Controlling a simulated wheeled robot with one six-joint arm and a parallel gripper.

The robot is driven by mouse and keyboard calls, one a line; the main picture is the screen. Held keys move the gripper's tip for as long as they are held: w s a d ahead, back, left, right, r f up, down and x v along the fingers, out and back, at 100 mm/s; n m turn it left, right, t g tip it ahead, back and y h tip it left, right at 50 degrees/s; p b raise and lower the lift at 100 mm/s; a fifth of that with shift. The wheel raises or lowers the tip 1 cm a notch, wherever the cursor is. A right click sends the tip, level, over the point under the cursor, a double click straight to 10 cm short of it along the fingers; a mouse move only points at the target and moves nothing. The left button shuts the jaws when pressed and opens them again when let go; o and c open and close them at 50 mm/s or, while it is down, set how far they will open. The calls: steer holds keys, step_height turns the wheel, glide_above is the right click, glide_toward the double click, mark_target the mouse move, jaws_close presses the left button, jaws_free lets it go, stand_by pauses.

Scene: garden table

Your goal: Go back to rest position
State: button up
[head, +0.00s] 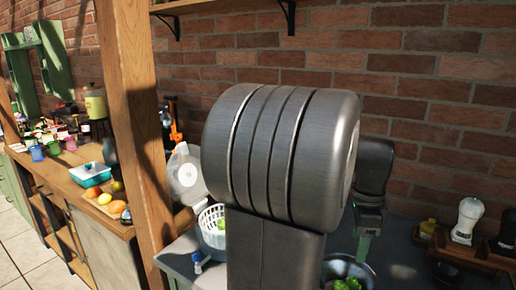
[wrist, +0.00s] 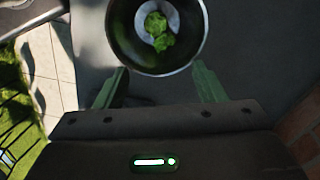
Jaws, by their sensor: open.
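My gripper (wrist: 157,88) is open in the wrist view, with its two green fingers spread apart and nothing between them. Beyond the fingertips is a dark round bowl (wrist: 118,42) with a light inside and green leafy pieces (wrist: 158,30) in it. In the head view my arm fills the middle and hides much of the counter. The bowl's rim (head: 371,272) and the green pieces (head: 347,284) show at the bottom edge there, below my wrist.
A white basket (head: 211,232) stands left of my arm on the grey counter (head: 405,262). A wooden tray (head: 470,250) with a white grinder (head: 467,220) is at the right. A wooden post (head: 139,120) rises at the left, and a brick wall (head: 430,90) is behind.

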step_height(320, 180, up, 6)
step_height(320, 180, down, 14)
step_height(320, 180, up, 6)
steer(key=p, duration=0.2)
steer(key=shift+r, duration=0.2)
steer(key=shift+r, duration=0.2)
